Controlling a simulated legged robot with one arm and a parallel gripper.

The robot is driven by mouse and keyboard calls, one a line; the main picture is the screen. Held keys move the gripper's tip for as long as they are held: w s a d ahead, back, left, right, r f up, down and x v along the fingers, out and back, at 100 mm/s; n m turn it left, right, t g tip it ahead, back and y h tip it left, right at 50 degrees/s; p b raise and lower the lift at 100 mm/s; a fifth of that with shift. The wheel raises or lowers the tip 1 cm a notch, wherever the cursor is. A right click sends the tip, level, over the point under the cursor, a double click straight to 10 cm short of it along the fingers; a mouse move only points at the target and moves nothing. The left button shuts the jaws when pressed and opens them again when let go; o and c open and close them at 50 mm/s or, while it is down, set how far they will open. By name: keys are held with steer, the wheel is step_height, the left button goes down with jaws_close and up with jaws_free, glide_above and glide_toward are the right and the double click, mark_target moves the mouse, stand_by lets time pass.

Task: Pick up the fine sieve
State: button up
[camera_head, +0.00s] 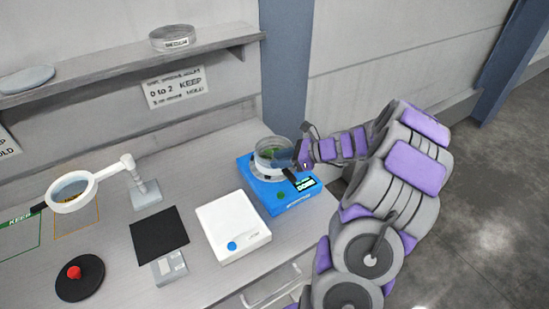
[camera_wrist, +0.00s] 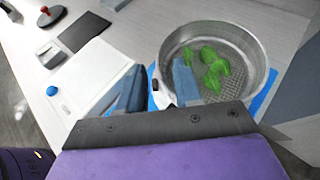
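A round metal sieve (camera_head: 272,155) with green leaves in it sits on a blue device (camera_head: 285,200). In the wrist view the sieve (camera_wrist: 249,88) shows its mesh floor and the leaves (camera_wrist: 208,62). My gripper (camera_head: 293,168) is at the sieve's near right side in the head view. In the wrist view my gripper (camera_wrist: 157,88) has its two blue fingers apart, one outside the wall and one overlapping the inside; whether they touch it I cannot tell. A second round metal dish or sieve (camera_head: 172,38) with a label stands on the shelf; its label is too small to read surely.
A white flat device (camera_head: 232,226) with a blue knob lies left of the blue device. A black mat (camera_head: 159,235), a magnifier on a stand (camera_head: 72,190) and a black disc with a red knob (camera_head: 80,284) are further left. The shelf (camera_head: 120,72) overhangs the back.

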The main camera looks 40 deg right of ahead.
steer(key=x, duration=0.2)
steer(key=shift+w+a+f, duration=0.2)
steer(key=shift+w, duration=0.05)
steer(key=shift+d, duration=0.1)
steer(key=shift+c, duration=0.4)
